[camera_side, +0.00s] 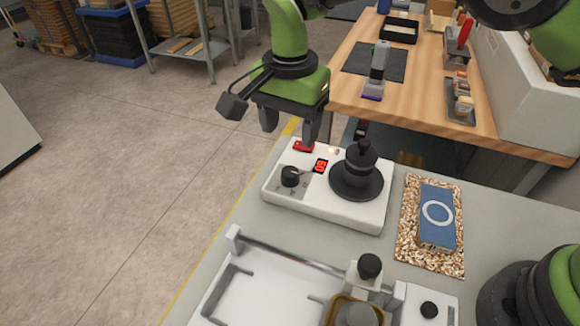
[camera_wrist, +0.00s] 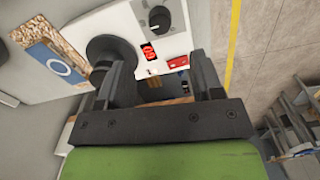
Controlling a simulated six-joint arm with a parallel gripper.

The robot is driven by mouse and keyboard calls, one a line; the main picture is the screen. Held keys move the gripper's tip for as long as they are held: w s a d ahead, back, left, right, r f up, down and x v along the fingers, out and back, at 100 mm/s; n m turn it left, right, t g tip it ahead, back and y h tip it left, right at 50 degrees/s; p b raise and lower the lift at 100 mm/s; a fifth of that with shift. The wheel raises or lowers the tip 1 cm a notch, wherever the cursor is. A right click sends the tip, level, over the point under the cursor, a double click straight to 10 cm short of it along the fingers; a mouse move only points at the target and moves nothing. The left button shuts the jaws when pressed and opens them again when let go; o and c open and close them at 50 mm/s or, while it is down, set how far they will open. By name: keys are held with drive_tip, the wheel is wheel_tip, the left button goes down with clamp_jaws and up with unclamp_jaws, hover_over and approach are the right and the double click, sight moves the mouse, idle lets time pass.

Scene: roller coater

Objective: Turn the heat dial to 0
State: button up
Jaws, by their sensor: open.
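The white device (camera_side: 330,212) stands on the grey bench and carries a black round dial (camera_side: 290,176) at its left end. The dial also shows at the top of the wrist view (camera_wrist: 159,18). Beside it is a small display (camera_side: 320,166) with lit red digits, perhaps 60. A red switch (camera_side: 303,146) sits at the device's back edge. My gripper (camera_side: 289,132) is open and empty, above the back edge near the red switch, apart from the dial. In the wrist view my gripper's fingers (camera_wrist: 163,78) are spread wide below the display and switch.
A black stepped round part (camera_side: 357,178) rises from the device's right side, close to my gripper. A blue block (camera_side: 437,216) lies on a speckled board (camera_side: 410,230) to the right. A white tray with a metal rail (camera_side: 290,256) stands in front.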

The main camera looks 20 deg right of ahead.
sight(290, 171)
wheel_tip(290, 171, down, 10)
drive_tip(key=shift+r, duration=0.1)
idle(0.4)
drive_tip(key=c, duration=0.9)
